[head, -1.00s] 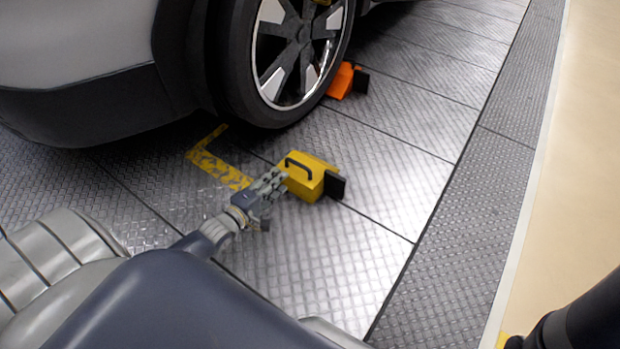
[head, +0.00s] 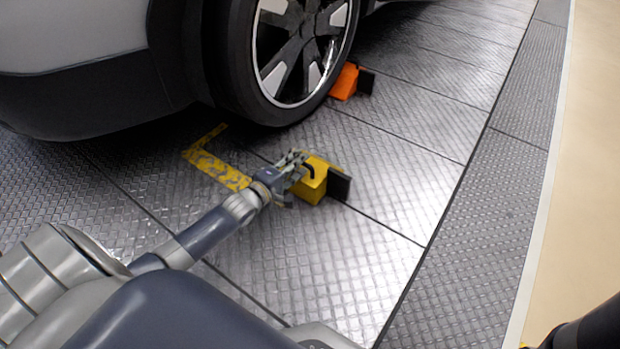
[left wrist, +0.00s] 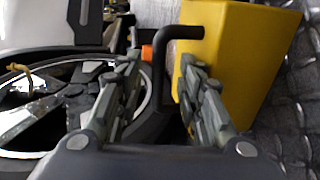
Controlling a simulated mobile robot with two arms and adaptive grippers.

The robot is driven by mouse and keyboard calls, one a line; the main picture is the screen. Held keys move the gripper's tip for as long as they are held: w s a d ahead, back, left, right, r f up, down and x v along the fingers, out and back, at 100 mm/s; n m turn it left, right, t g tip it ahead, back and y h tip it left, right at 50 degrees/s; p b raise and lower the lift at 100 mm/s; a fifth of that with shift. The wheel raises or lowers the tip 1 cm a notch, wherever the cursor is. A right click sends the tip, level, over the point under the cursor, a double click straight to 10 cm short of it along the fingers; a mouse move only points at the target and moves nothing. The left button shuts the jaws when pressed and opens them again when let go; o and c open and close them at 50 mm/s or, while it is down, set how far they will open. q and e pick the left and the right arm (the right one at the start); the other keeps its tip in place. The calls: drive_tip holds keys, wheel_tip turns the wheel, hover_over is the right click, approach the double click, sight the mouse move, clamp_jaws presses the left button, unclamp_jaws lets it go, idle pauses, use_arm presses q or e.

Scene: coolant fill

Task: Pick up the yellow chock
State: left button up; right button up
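The yellow chock (head: 315,182) sits on the metal tread floor, with a black plate on its right side and a black handle (head: 308,168) on top. My left gripper (head: 299,163) is at the handle, on the chock's left side. In the left wrist view the left gripper's fingers (left wrist: 155,85) are apart, with the black handle (left wrist: 160,75) between them. The yellow chock (left wrist: 240,60) fills the right of that view, close beside the right finger. My right gripper is not in view.
An orange chock (head: 345,82) stands against the car wheel (head: 300,60). Yellow floor marking (head: 215,165) lies left of the yellow chock. The floor (head: 390,200) right of the chock is clear. The grey car body (head: 75,40) overhangs at upper left.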

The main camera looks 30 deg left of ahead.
use_arm(q)
drive_tip(key=shift+w, duration=0.1)
clamp_jaws()
drive_tip(key=shift+r, duration=0.2)
idle(0.3)
